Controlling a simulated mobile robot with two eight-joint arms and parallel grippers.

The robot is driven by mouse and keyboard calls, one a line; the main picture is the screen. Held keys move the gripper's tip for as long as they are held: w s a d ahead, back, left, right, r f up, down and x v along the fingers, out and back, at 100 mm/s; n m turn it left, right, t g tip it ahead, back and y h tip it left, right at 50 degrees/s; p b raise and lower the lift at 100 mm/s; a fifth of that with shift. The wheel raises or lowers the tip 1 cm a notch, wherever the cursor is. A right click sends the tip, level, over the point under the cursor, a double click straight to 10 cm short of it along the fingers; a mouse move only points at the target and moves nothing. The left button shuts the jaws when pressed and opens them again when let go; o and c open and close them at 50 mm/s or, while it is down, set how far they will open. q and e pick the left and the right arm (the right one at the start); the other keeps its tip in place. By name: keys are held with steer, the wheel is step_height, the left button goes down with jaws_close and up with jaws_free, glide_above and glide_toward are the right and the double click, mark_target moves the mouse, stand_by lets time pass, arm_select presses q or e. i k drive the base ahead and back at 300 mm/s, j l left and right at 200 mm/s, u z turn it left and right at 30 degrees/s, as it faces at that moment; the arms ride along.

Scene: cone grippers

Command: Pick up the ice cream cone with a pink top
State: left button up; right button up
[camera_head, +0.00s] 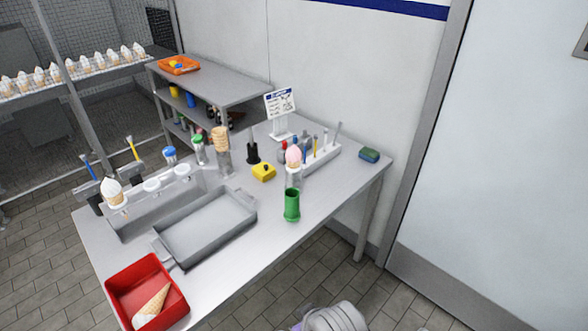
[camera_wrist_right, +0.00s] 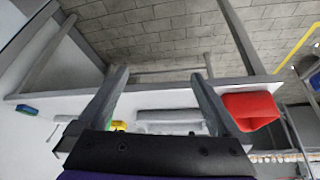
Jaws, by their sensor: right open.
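The ice cream cone with a pink top (camera_head: 293,157) stands upright in a clear holder toward the right part of the metal table (camera_head: 262,252), just behind a green cup (camera_head: 292,205). I cannot make it out in the right wrist view. My right gripper (camera_wrist_right: 158,75) is open in the right wrist view, with nothing between its fingers, in front of the table edge. It is apart from the cone. My left gripper is in neither view.
A red bin (camera_head: 180,308) with a cone inside and a grey tray (camera_head: 205,228) are on the left. A white-topped cone (camera_head: 112,190) stands in a rack. A yellow object (camera_head: 264,172), a sign (camera_head: 281,104) and a caddy (camera_head: 322,158) are near the pink cone. A sponge (camera_head: 369,155) is at right.

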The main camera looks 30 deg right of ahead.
mark_target(293, 156)
steer(key=i+l+u, duration=0.1)
steer(key=l, duration=0.6)
steer(key=i+l+u, duration=0.15)
steer(key=l, duration=0.5)
steer(key=l+u, duration=0.1)
steer(key=l, duration=0.6)
steer(key=i, duration=0.05)
